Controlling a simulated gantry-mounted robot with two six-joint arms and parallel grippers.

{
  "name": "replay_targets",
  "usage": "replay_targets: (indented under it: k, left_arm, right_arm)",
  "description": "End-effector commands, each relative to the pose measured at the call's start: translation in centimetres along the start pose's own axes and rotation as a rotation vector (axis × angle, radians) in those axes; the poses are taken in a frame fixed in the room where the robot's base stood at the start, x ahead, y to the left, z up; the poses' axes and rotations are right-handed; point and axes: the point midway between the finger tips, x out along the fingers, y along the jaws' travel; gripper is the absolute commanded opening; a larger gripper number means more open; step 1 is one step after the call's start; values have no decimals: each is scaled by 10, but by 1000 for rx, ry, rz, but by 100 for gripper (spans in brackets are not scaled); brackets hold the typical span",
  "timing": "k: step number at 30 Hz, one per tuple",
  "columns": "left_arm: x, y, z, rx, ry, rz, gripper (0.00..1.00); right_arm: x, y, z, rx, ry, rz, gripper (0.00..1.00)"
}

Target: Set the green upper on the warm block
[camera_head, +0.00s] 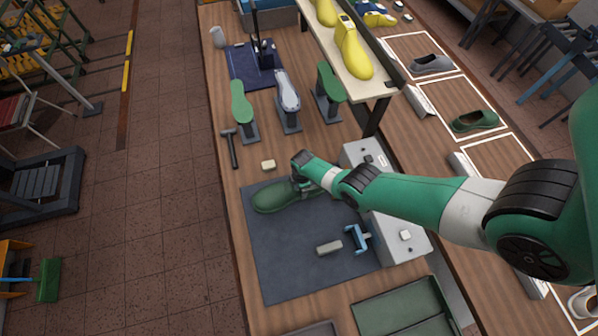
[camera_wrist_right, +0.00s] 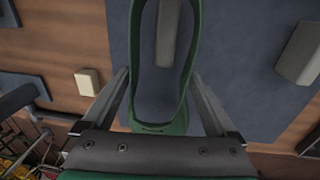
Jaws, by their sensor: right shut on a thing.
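A dark green upper (camera_head: 275,197) is over the dark blue mat, toe to the left; I cannot tell if it touches the mat. My right gripper (camera_head: 309,184) is at its heel end. In the right wrist view the fingers (camera_wrist_right: 163,105) are on either side of the upper (camera_wrist_right: 195,55), shut on it. Its opening faces the camera. Which thing is the warm block is not clear; a grey unit with knobs (camera_head: 408,243) stands at the mat's right edge, partly behind my arm. My left gripper is not in view.
The mat (camera_head: 275,270) is mostly bare, with a grey block (camera_head: 329,247) and a blue clamp-like tool (camera_head: 357,238). A cream block (camera_head: 268,165) and a hammer (camera_head: 231,148) lie beyond it. Shoe-form stands (camera_head: 287,100) are at the back. Another green shoe (camera_head: 475,120) sits at right.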

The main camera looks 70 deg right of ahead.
Motion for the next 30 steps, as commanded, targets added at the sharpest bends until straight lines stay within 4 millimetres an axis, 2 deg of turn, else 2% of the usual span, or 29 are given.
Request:
replay_targets:
  k: [1, 2, 14, 30]
  left_arm:
    - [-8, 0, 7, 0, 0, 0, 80]
    - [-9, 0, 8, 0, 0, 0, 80]
    - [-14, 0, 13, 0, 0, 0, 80]
    - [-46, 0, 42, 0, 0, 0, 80]
  right_arm:
    - [10, -1, 0, 0, 0, 0, 32]
    - [12, -1, 0, 0, 0, 0, 32]
    - [19, -2, 0, -1, 0, 0, 32]
    - [62, -6, 0, 2, 1, -2, 32]
